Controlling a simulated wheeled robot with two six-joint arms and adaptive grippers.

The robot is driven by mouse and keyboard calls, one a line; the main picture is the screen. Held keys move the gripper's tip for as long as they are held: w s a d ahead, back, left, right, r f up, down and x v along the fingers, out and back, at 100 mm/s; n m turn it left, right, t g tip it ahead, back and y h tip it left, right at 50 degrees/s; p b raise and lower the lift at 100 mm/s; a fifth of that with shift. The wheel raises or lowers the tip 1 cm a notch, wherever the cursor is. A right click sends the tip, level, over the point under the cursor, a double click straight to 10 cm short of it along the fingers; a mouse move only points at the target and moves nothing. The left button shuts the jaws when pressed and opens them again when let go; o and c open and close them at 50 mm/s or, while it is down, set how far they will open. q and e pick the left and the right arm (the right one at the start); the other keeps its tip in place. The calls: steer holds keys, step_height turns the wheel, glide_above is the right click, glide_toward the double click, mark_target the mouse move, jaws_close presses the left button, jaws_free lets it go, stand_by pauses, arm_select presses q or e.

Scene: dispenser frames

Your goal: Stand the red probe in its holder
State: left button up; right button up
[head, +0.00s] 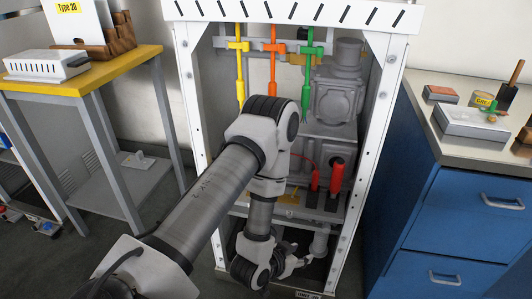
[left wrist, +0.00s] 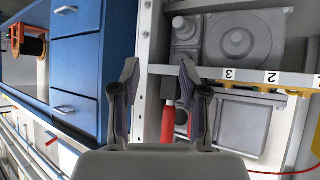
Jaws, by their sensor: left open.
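Two red handle-like parts stand side by side inside the white frame: the left red part (head: 315,180) and the right red part (head: 337,178). I cannot tell which is the red probe. In the left wrist view a red part (left wrist: 168,122) lies in line with the gap between the fingers; whether it is between or beyond them is unclear. My left gripper (left wrist: 166,84) is open and empty. In the head view it is low in the frame, below the red parts, partly hidden by my wrist. A ledge marked 2 and 3 (left wrist: 250,75) carries yellow holders (left wrist: 264,89).
The white frame (head: 383,130) surrounds a grey machine (head: 338,92). Yellow (head: 239,75), orange (head: 273,75) and green (head: 308,75) tools hang at its top. Blue drawers (head: 445,215) stand right, a yellow-topped table (head: 90,75) left. A red cable (left wrist: 285,171) runs nearby.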

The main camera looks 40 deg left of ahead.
arm_select(q)
steer(key=s+d+f+g, duration=0.2)
steer(key=s+f+g, duration=0.2)
steer(key=s, duration=0.6)
steer(key=s+d+f+g, duration=0.3)
steer(key=s+f+g, duration=0.2)
steer(key=s, duration=0.5)
steer(key=shift+s+g, duration=0.2)
steer(key=shift+g, duration=0.7)
